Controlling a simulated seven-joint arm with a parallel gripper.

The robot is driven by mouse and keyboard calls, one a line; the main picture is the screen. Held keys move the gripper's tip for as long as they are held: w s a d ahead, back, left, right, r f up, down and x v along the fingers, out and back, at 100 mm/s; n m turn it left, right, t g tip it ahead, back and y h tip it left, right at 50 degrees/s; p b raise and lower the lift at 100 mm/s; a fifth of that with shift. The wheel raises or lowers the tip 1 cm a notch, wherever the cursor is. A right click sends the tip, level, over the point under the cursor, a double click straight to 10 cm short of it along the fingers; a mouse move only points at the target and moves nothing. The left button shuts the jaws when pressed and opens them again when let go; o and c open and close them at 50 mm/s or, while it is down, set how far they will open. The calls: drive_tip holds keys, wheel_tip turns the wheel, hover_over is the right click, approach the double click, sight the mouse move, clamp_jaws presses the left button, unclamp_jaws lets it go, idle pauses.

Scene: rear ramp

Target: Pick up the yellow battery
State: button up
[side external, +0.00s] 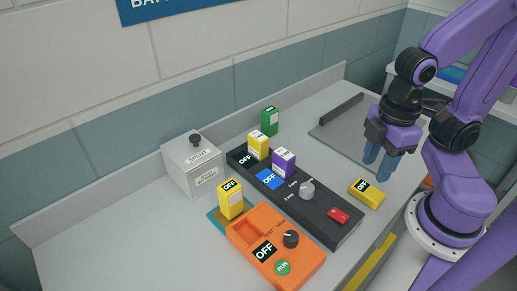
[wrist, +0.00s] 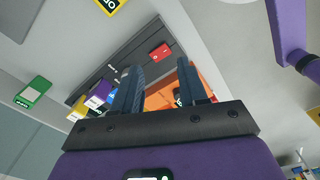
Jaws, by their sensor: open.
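Three yellow batteries are in the side view. One yellow battery (side external: 367,194) lies flat on the bench right of the black charger. Another (side external: 258,146) stands upright in the charger, and a third (side external: 231,201) stands on a teal pad beside the orange tester. My gripper (side external: 377,168) is open and empty, fingers pointing down, above the bench behind the lying battery. In the wrist view, my fingers (wrist: 160,68) are apart over the tester and charger. A yellow OFF battery (wrist: 108,6) is cut by the top edge, and another yellow one (wrist: 78,108) is at the left.
The black charger (side external: 325,218) also holds a purple battery (side external: 283,161). A green battery (side external: 269,121) stands behind it. A grey SPENT box (side external: 188,173) is at the left, the orange tester (side external: 258,235) in front. A flat grey plate (side external: 335,140) lies at the back right.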

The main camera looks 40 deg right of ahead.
drive_tip(key=o, duration=0.9)
wheel_tip(320, 180, up, 3)
drive_tip(key=n, duration=0.5)
hover_over(258, 136)
wheel_tip(258, 136, down, 17)
